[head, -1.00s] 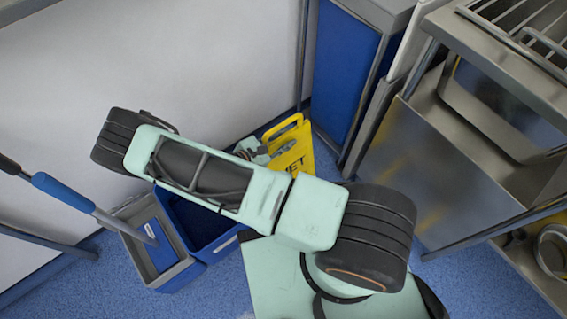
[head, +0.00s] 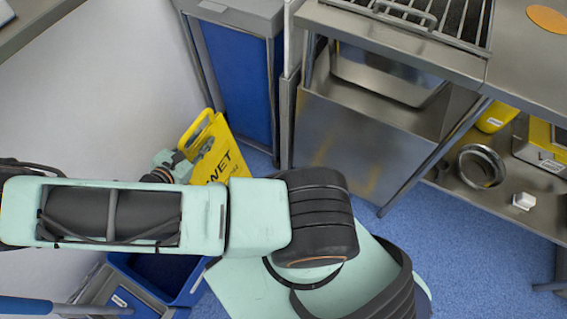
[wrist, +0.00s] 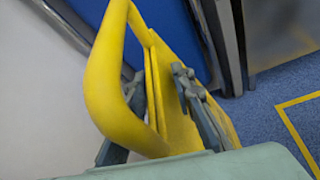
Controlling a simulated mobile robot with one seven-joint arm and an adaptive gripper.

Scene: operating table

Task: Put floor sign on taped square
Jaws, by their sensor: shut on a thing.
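The yellow floor sign (head: 221,153), with dark "WET" lettering, stands tilted near the wall in the head view. In the wrist view its looped handle and upper panels (wrist: 112,82) fill the middle. My gripper (wrist: 158,122) is shut on the sign near its handle, one finger on each side. In the head view the gripper (head: 176,166) is partly hidden by my arm. The sign's lower part is hidden there by my arm. Yellow tape (wrist: 284,112) forming a corner of the taped square shows on the blue floor at the right of the wrist view.
A blue-panelled cart (head: 240,85) stands behind the sign, beside a steel cabinet (head: 355,135). A blue bucket (head: 190,285) is at lower left. Steel shelving (head: 460,185) holds a round pan at right. Blue floor (head: 440,235) is open before the shelving.

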